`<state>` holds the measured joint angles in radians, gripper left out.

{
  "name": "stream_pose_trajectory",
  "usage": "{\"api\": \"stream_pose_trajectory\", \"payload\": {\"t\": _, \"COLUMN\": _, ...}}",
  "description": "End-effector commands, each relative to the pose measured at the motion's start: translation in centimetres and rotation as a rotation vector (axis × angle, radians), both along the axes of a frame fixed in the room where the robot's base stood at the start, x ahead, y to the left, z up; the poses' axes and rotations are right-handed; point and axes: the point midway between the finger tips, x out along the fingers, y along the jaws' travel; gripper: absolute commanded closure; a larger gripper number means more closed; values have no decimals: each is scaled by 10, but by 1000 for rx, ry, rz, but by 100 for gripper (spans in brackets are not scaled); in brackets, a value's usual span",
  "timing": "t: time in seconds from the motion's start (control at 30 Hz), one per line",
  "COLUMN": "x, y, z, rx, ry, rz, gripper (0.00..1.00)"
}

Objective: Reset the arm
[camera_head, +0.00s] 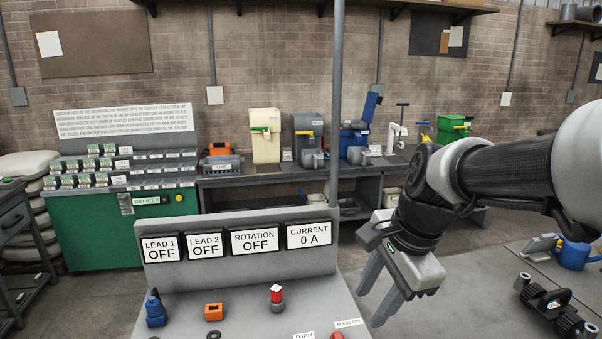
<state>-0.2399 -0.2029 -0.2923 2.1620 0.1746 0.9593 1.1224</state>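My arm reaches in from the right edge of the head view. My gripper (379,297) hangs at its end with the fingers pointing down and to the left. The two fingers are spread apart with nothing visible between them. It is beside the right edge of a grey control console (193,229), in front of a grey surface. I cannot tell whether it touches either.
The console's displays read LEAD 1 OFF (160,248), LEAD 2 OFF, ROTATION OFF and CURRENT 0 A. A red-topped knob (277,298) stands on it. A blue can (573,255) and a black roller part (552,308) lie at right. A workbench (264,182) runs behind.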

Motion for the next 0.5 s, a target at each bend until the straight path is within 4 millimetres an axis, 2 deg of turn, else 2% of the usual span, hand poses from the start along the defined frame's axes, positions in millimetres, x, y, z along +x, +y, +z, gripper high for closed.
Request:
{"api": "stream_pose_trajectory", "payload": {"t": 0.03, "x": -15, "y": -2, "z": 8, "rx": -38, "ry": -59, "rz": 125, "gripper": 62}}
{"api": "stream_pose_trajectory", "payload": {"t": 0.1, "x": -34, "y": -4, "z": 16, "rx": -111, "ry": -135, "rz": 313, "gripper": 62}}
{"api": "stream_pose_trajectory", "payload": {"t": 0.3, "x": -80, "y": -10, "z": 24, "rx": -372, "ry": -291, "rz": 797, "gripper": 62}}
{"api": "stream_pose_trajectory", "payload": {"t": 0.5, "x": -104, "y": -17, "z": 23, "rx": -566, "ry": -339, "rz": 1080, "gripper": 62}}
